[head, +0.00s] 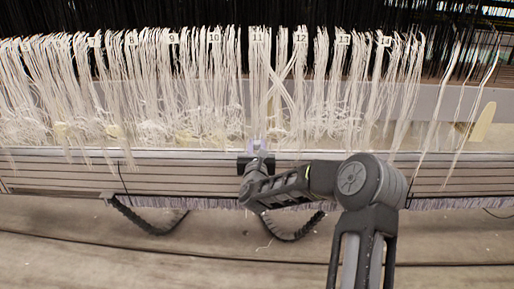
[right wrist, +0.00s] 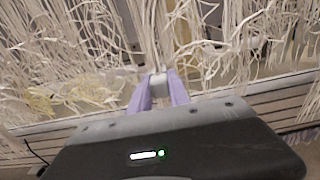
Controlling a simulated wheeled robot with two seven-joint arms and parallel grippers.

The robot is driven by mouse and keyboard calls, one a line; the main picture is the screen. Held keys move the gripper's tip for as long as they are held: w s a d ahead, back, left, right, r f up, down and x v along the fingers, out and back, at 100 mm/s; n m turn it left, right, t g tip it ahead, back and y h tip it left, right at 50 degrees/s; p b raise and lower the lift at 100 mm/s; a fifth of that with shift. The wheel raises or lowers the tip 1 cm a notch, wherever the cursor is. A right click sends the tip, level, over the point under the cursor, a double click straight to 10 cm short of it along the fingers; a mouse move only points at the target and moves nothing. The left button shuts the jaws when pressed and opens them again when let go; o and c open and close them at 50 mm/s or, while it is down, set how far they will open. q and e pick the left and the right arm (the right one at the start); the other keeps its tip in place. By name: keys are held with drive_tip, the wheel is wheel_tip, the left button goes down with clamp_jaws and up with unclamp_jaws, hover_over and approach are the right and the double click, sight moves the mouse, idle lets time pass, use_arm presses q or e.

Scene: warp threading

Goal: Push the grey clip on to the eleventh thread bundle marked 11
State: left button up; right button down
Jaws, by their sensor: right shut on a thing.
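The eleventh thread bundle (head: 259,90) hangs below the label 11 (head: 258,37) in the head view. Its lower end comes down to my right gripper (head: 257,148). In the right wrist view, the purple fingers of that gripper (right wrist: 158,92) are shut on the small light-grey clip (right wrist: 157,82). White threads (right wrist: 152,40) run down to the clip's far side. I cannot tell whether they lie inside it or just behind it. My left gripper is in neither view.
Other numbered white bundles hang on both sides, such as bundle 10 (head: 216,85). Some strands (head: 285,85) cross between 11 and 12. A slatted beam (head: 60,172) runs below the threads. Two dark cable chains (head: 150,222) hang under it.

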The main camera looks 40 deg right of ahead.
drive_tip(key=shift+s+a+r+b, duration=0.1)
drive_tip(key=shift+b, duration=0.25)
idle(0.5)
drive_tip(key=shift+b+x, duration=1)
drive_tip(key=shift+x, duration=1.4)
drive_tip(key=shift+r+b, duration=0.15)
drive_tip(key=shift+b, duration=0.35)
idle(1.2)
drive_tip(key=c, duration=1.1)
unclamp_jaws()
drive_tip(key=shift+c, duration=0.2)
drive_tip(key=shift+o, duration=0.5)
drive_tip(key=o, duration=0.3)
drive_tip(key=shift+s, duration=0.1)
